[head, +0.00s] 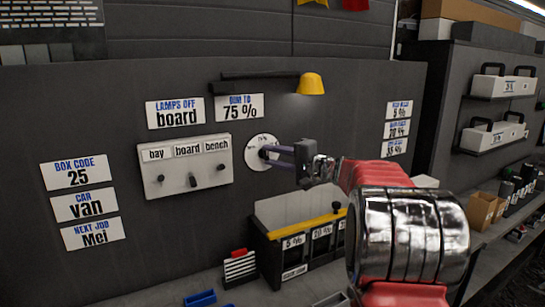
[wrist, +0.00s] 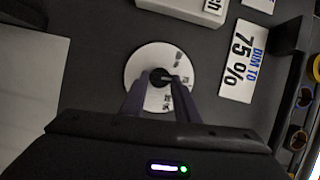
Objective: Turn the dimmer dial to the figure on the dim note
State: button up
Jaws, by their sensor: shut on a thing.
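The dimmer dial (head: 256,153) is a white disc with a dark knob on the dark wall panel. In the wrist view the dial (wrist: 136,69) shows small printed figures, too blurred and partly covered to read. The dim note (head: 240,107) above the dial reads "DIM TO 75 %"; it also shows in the wrist view (wrist: 243,61), turned on its side. My gripper (head: 270,151) reaches in from the right, its fingers shut on the dark knob. In the wrist view my gripper (wrist: 160,82) covers the lower part of the dial.
A white switch plate (head: 185,180) labelled bay, board and bench is left of the dial. A "LAMPS OFF board" note (head: 174,113) hangs above it. A yellow lamp (head: 311,84) juts out above the dial. A bin with a yellow edge (head: 300,228) stands below my gripper.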

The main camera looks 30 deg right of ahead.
jog(key=shift+d+f+m, duration=0.1)
jog(key=shift+f+m, duration=0.15)
jog(key=shift+m, duration=0.35)
jog(key=o, duration=0.8)
jog(key=shift+o, duration=1.2)
jog(key=shift+r, duration=0.1)
jog(key=v, duration=1.3)
jog(key=shift+s+f, duration=0.3)
jog(key=shift+s, duration=0.05)
jog(key=shift+d, duration=0.15)
jog(key=shift+c, duration=0.5)
